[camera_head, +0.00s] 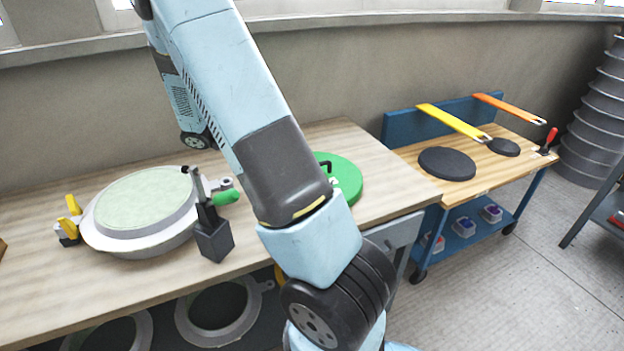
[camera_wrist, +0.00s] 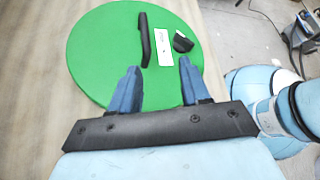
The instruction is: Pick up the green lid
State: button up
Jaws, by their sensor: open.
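The green lid (camera_wrist: 100,55) is a round flat disc lying on the wooden table. It has a black bar handle (camera_wrist: 144,40), a white label and a small black piece on top. In the head view the lid (camera_head: 347,178) is mostly hidden behind my arm, with only its right part and a bit of handle showing. My gripper (camera_wrist: 158,82) is open in the wrist view. Its two blue fingers appear over the near part of the lid, with the handle's near end between and just ahead of the fingertips. Nothing is between the fingers. The gripper is hidden in the head view.
A round mould (camera_head: 145,208) with a pale green top sits on the table's left, beside a dark holder (camera_head: 213,238) with a green-handled tool. Ring moulds (camera_head: 218,308) lie below the table.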

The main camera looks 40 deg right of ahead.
jog(key=w+f+n+h, duration=0.1)
jog(key=d+f+n, duration=0.1)
jog(key=f, duration=0.1)
jog(key=shift+w+d+f+h, duration=0.1)
jog(key=shift+w+d+h, duration=0.1)
jog(key=shift+w+h, duration=0.2)
jog(key=shift+d+f+n, duration=0.1)
jog(key=shift+d+n, duration=0.1)
jog(key=shift+n, duration=0.1)
jog(key=x, duration=0.8)
jog(key=shift+s, duration=0.1)
jog(key=shift+r+x, duration=0.2)
jog(key=shift+x, duration=2.45)
jog(key=shift+d, duration=0.1)
grip_shut()
